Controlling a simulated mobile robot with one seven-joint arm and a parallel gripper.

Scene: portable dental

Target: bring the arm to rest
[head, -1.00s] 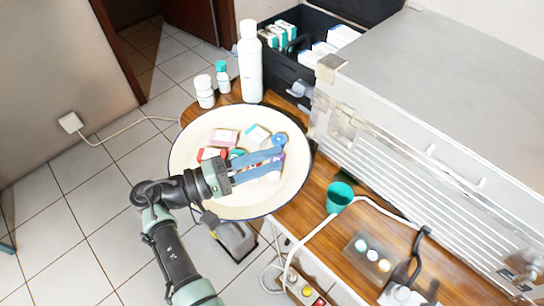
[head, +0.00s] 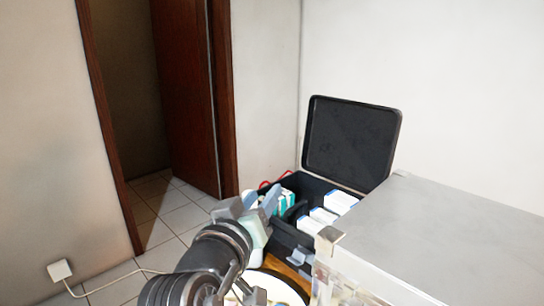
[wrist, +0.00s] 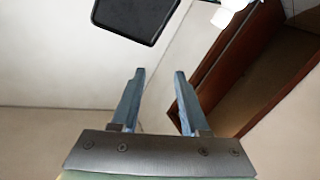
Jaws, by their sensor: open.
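My gripper (head: 256,203) is raised above the table, left of the open black case in the head view. In the wrist view my gripper (wrist: 154,82) shows two blue fingers apart with nothing between them. Only the wall is seen behind the gap. The white basin (head: 290,285) is partly visible at the bottom edge of the head view, below my arm; most of its contents are hidden or out of frame.
The open black case (head: 352,143) with white and teal boxes stands behind the basin. A large silver case (head: 440,235) fills the right. A doorway with a brown door (head: 185,95) is at the back left. A white wall plug (head: 60,271) with a cable is at lower left.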

